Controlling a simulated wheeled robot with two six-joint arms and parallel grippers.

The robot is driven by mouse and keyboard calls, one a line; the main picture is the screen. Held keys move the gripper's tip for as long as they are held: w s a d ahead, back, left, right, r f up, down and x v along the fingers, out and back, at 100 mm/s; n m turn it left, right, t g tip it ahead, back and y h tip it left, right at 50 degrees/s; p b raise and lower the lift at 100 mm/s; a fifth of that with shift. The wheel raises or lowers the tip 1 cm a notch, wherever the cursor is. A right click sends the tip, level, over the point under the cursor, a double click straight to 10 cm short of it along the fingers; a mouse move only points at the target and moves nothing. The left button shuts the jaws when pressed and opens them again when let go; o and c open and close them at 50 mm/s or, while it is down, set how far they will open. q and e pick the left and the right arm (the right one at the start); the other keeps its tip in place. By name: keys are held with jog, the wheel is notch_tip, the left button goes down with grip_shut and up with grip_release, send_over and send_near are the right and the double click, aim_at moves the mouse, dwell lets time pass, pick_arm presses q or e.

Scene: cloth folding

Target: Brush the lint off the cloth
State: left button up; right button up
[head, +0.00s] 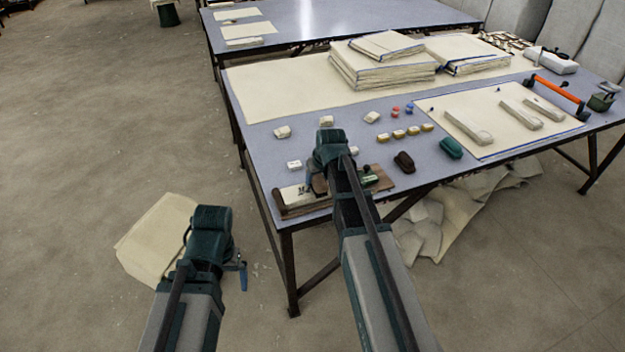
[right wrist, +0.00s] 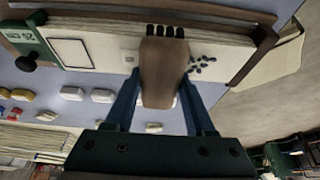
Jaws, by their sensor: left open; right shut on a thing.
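The cream folded cloth (right wrist: 105,50) lies in a wooden holder (right wrist: 262,45) at the table's near left corner; in the head view its end (head: 298,192) shows beside my arm. Dark lint specks (right wrist: 203,65) sit on the cloth, right of the brush in the right wrist view. My right gripper (right wrist: 165,88) is shut on the brown handle of the brush (right wrist: 163,68). Its dark bristles are at the cloth; I cannot tell whether they touch. In the head view my right gripper (head: 316,188) hides most of it. My left gripper (head: 243,270) is open, off the table to the left.
The blue-grey table (head: 260,150) also holds cloth stacks (head: 380,70), small pale blocks (head: 283,132), a dark brown object (head: 404,162) and a dark green one (head: 451,148). A cloth sheet (head: 155,240) lies on the floor near my left arm.

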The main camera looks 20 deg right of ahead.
aim_at(305, 187)
jog(key=shift+r, duration=0.1)
jog(key=shift+s+a+f, duration=0.1)
jog(key=shift+a, duration=0.95)
jog(key=shift+s+a+f, duration=0.1)
jog(key=shift+a, duration=0.9)
jog(key=shift+a, duration=0.15)
jog(key=shift+a+r, duration=0.1)
jog(key=shift+a, duration=1.8)
jog(key=shift+w, duration=0.1)
jog(key=shift+d, duration=2.15)
jog(key=shift+d, duration=0.15)
